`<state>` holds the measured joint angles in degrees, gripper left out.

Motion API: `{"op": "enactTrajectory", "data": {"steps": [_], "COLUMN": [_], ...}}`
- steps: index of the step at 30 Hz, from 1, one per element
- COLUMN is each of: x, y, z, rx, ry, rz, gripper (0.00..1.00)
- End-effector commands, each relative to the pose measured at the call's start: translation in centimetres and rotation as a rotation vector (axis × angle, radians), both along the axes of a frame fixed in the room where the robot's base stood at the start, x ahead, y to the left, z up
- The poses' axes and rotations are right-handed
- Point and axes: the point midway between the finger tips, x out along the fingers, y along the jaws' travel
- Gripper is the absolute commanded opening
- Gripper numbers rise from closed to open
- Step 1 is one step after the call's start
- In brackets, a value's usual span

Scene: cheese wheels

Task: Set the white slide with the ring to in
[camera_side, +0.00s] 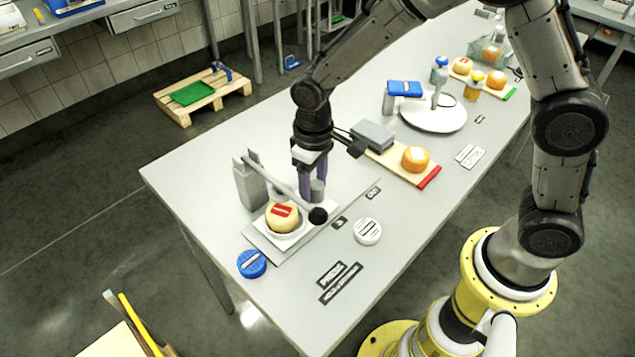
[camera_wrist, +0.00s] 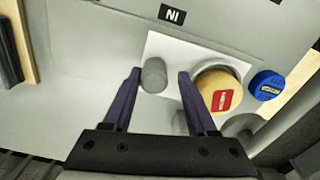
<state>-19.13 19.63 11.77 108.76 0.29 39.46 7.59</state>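The white slide (camera_wrist: 160,48) is a white plate lying on a grey base plate. It carries an upright grey knob (camera_wrist: 154,75) and a white ring (camera_wrist: 238,68). A yellow cheese wheel (camera_wrist: 221,90) with a red label sits in the ring, and it also shows in the side view (camera_side: 282,216). My gripper (camera_side: 314,194) points down at the slide with its two purple fingers. In the wrist view my gripper (camera_wrist: 158,74) is open, one finger on each side of the knob with visible gaps. A black IN label (camera_wrist: 171,14) lies beyond the slide.
A blue puck (camera_side: 251,264) and a white puck (camera_side: 367,231) lie nearby. A board with an orange cheese (camera_side: 415,159) lies farther back.

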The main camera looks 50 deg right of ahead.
Motion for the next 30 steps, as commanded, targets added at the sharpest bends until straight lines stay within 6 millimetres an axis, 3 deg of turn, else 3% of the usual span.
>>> {"op": "enactTrajectory", "data": {"steps": [14,30], "x": [0.0,0.0], "y": [-0.2,-0.2], "z": [0.7,11.1], "rx": [-0.003,-0.002], "ry": [0.001,-0.001], "rz": [-0.001,0.000], "gripper": [0.69,0.69]}}
